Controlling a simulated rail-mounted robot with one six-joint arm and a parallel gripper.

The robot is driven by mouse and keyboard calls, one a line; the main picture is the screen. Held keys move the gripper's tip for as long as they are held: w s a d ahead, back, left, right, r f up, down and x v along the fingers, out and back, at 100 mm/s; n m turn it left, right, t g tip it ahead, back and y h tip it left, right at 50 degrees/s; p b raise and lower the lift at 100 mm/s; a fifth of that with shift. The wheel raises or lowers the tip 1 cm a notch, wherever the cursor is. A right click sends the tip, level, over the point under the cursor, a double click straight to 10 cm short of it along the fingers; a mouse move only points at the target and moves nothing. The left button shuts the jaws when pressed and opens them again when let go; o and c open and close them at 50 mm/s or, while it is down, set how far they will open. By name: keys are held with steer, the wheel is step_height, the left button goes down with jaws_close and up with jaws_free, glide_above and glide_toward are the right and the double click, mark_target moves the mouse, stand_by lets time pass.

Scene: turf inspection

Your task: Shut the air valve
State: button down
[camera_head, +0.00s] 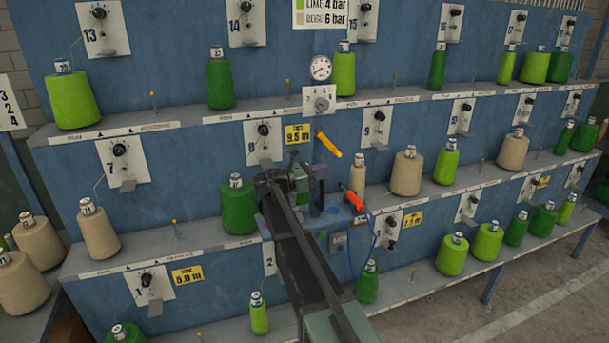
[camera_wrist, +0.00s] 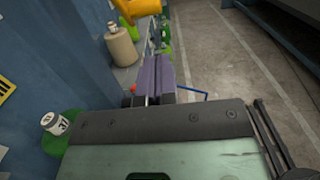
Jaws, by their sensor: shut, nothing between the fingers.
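A yellow lever (camera_head: 328,144), which looks like the air valve's handle, sticks out from the blue panel and slants down to the right. Its pivot is hard to make out. In the wrist view the yellow lever (camera_wrist: 138,9) is cut by the top edge, beyond my fingertips. My gripper (camera_head: 318,174) is just below and left of the lever in the head view, and apart from it as far as I can tell. In the wrist view the purple fingers of my gripper (camera_wrist: 153,72) are together with nothing between them.
A pressure gauge (camera_head: 320,68) and a regulator knob (camera_head: 320,103) sit above the lever. A red-orange handled tool (camera_head: 352,200) is right of my gripper. Green cones (camera_head: 238,206) and beige cones (camera_head: 406,172) stand on the shelves nearby. Open floor (camera_head: 510,290) lies at the right.

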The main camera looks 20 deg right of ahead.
mark_target(331, 146)
steer(key=d+r+p, duration=0.2)
steer(key=r, duration=0.1)
steer(key=shift+d, duration=0.1)
